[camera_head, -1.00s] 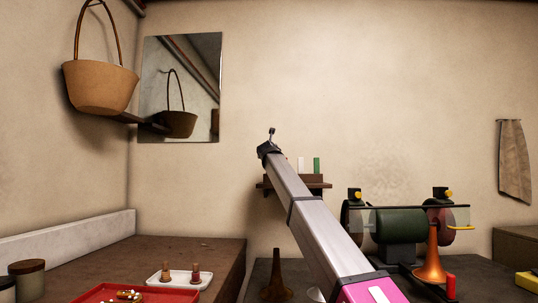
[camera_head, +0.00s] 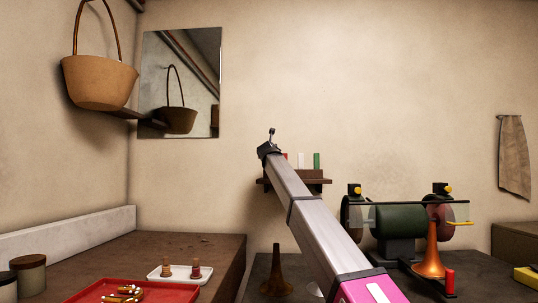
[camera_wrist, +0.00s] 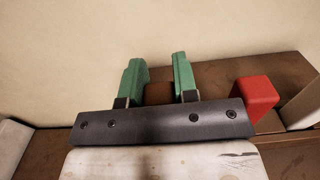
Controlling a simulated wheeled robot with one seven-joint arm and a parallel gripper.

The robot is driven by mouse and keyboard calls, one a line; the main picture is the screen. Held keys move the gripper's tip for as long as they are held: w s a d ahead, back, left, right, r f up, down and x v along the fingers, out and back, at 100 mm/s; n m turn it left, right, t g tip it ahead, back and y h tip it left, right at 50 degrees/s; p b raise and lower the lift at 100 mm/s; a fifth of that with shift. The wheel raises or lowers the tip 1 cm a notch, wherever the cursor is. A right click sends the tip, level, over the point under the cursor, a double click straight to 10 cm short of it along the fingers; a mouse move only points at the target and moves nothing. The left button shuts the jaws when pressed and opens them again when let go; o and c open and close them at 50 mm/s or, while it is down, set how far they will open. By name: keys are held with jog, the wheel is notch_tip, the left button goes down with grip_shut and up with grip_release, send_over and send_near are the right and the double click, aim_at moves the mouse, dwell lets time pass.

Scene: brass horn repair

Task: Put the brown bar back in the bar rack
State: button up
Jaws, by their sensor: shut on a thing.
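In the wrist view, my gripper (camera_wrist: 158,78) has its two green fingers closed on the brown bar (camera_wrist: 159,94), which shows as a dark brown block between them. Its lower part is hidden behind my gripper's dark body. The bar rack (camera_head: 318,183) is a brown wooden shelf on the back wall in the head view; its brown wood also shows behind and right of the fingers in the wrist view (camera_wrist: 222,72). I cannot tell whether the brown bar touches the rack.
A red bar (camera_wrist: 256,96) stands close right of my gripper, with a white bar (camera_wrist: 303,106) beyond it. A green bar (camera_head: 316,161) stands at the rack's right. A bench grinder (camera_head: 398,232) and a copper horn bell (camera_head: 432,255) stand below right.

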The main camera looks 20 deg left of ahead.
jog(key=shift+f, duration=0.2)
jog(key=o, duration=1)
jog(key=v, duration=1)
jog(key=shift+s+d, duration=0.2)
jog(key=shift+s, duration=0.15)
